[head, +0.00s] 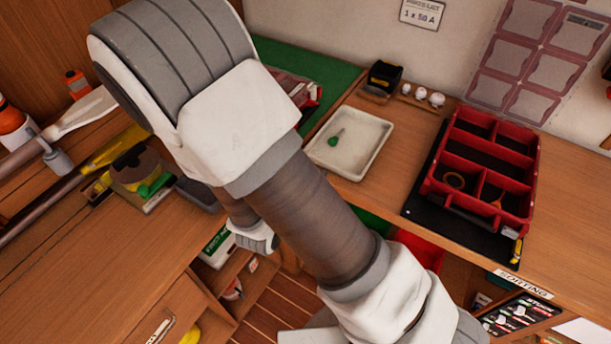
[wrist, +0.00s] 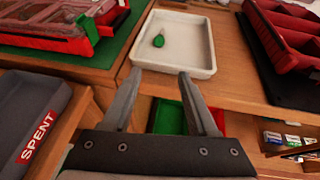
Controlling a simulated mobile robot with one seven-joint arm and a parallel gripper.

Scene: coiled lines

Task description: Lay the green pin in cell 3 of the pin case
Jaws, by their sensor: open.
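The green pin (head: 335,139) lies in a shallow white tray (head: 378,165), towards its left side. In the wrist view the green pin (wrist: 159,40) is beyond my fingertips, left of the middle of the white tray (wrist: 198,70). My gripper (wrist: 157,84) is open and empty, short of the tray's near edge and apart from the pin. A red divided case (head: 487,205) stands at the right on a dark mat. Another red case (wrist: 60,30) lies on a green mat at the left. I cannot tell which is the pin case; no cell numbers are readable.
A grey bin marked SPENT (wrist: 38,125) is close to my gripper's left. A dark box (head: 383,77) and several small white knobs stand behind the tray. A gap with shelves lies below the bench's front edge. Bare wood separates the tray and dark mat.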

